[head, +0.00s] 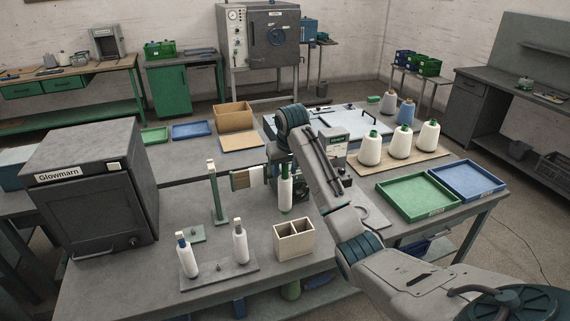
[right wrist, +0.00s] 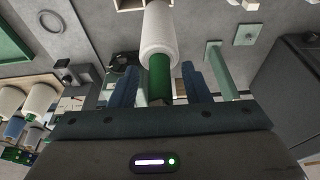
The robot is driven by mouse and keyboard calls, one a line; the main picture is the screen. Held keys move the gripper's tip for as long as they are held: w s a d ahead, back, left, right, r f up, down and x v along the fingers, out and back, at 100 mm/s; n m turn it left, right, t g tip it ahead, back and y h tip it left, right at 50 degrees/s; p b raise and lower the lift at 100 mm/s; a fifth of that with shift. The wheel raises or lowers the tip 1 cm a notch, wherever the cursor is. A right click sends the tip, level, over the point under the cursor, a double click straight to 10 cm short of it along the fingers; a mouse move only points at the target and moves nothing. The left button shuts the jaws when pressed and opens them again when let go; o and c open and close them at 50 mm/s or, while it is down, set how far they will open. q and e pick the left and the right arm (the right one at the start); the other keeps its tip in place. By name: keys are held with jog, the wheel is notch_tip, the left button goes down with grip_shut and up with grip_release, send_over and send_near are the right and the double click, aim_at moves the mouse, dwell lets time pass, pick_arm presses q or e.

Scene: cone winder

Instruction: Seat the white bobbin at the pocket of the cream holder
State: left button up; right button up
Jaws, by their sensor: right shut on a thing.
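The white bobbin (head: 286,190) with a green core hangs upright above the table in the head view. In the right wrist view, the bobbin (right wrist: 159,35) extends away from my right gripper (right wrist: 160,80), whose blue fingers are on both sides of its green end. The cream holder (head: 297,249), an open box with two pockets, stands on the table. In the head view it is below and slightly right of the bobbin, which appears apart from it. A pale edge (right wrist: 129,5) at the top of the wrist view looks like the holder, mostly cut off. My left gripper is not in view.
Two white bobbins (head: 240,246) stand on a grey plate left of the holder. A green post (head: 217,195) stands behind them. A dark cabinet (head: 100,205) is at left. Cones, a green tray (head: 418,214) and a blue tray (head: 467,197) are at right.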

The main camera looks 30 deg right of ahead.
aim_at(285, 193)
jog(key=shift+f, duration=0.1)
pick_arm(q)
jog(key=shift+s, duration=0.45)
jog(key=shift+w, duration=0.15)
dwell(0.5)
pick_arm(e)
jog(key=shift+f, duration=0.2)
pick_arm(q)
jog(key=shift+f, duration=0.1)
pick_arm(e)
jog(key=shift+f, duration=2.2)
pick_arm(q)
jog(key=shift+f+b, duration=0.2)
jog(key=shift+b, duration=0.1)
pick_arm(e)
jog(key=shift+f, duration=2.15)
